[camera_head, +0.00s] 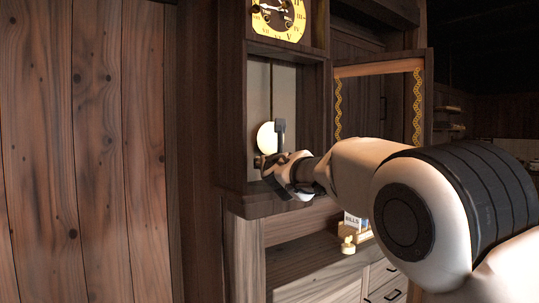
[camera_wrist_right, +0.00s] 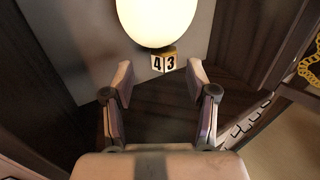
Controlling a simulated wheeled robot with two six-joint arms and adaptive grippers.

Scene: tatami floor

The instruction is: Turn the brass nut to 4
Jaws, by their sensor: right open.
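The brass nut (camera_wrist_right: 163,60) sits directly under the pale round pendulum bob (camera_wrist_right: 160,18) in the right wrist view. Two of its faces show, 4 on the left and 3 on the right, with the edge between them towards the camera. My right gripper (camera_wrist_right: 161,75) is open and empty, one fingertip on each side and a little nearer than the nut, apparently apart from it. In the head view the right gripper (camera_head: 275,160) reaches into the clock case beside the bob (camera_head: 266,138). My left gripper is out of view.
The dark wooden clock case (camera_head: 228,110) encloses the bob, with a yellow dial (camera_head: 278,18) above. Its door (camera_head: 427,85) stands open on the right. Below are a shelf with a box (camera_head: 352,222) and a small yellowish object (camera_head: 348,245), and drawers (camera_head: 384,275).

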